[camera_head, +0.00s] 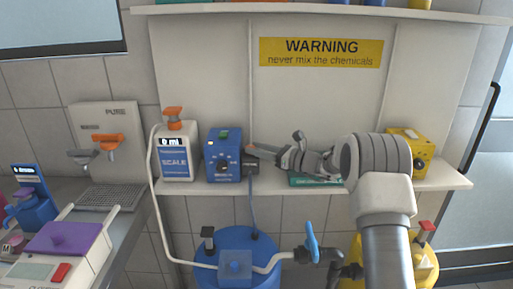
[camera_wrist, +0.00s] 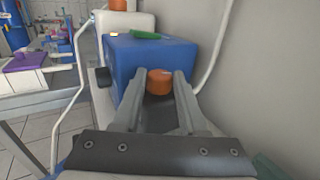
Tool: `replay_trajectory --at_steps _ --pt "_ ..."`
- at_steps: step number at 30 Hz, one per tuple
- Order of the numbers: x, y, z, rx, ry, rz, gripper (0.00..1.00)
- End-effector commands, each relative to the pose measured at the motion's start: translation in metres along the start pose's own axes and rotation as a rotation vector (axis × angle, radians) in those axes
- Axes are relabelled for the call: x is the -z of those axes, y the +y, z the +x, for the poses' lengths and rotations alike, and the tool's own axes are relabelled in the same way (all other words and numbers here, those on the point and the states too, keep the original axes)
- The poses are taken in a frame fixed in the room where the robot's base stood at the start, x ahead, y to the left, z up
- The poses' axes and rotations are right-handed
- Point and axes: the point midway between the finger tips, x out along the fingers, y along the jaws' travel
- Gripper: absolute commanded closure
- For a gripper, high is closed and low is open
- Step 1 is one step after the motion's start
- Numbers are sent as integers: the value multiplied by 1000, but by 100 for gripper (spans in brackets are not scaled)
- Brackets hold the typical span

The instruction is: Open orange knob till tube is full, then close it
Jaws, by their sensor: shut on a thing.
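The orange knob (camera_wrist: 159,82) sits at the right side of the blue box (camera_wrist: 150,62) in the wrist view. In the head view, its orange end (camera_head: 251,148) shows beside the blue box (camera_head: 224,153). My gripper (camera_head: 272,153) reaches it from the right, and its fingers (camera_wrist: 158,92) are shut around the knob. A white container labelled SCALE (camera_head: 177,152) stands left of the box. Its display reads 0 ml. A white tube (camera_head: 152,190) runs from it down toward the blue barrel (camera_head: 236,240). No liquid shows in the tube.
The white shelf (camera_head: 445,181) also holds a yellow box (camera_head: 409,150) at the right. A dispenser labelled PURE (camera_head: 108,130) with an orange lever stands at the left. A purple-lidded device (camera_head: 63,238) is on the left counter. A blue-handled valve (camera_head: 312,242) is below the shelf.

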Motion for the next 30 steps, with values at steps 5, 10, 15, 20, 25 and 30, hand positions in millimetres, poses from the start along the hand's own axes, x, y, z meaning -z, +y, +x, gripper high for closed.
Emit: replay_trajectory --at_steps 5,10,15,20,25,30 --pt "-1 -4 -1 -84 -2 -1 100" --pt "-1 -5 0 -143 -1 0 100" --pt "-1 -6 0 -175 -1 0 100" --pt "-1 -6 0 -187 -1 -1 100" --pt "-1 -6 0 -188 -1 -1 100" --pt "-1 -6 0 -187 -2 -1 57"
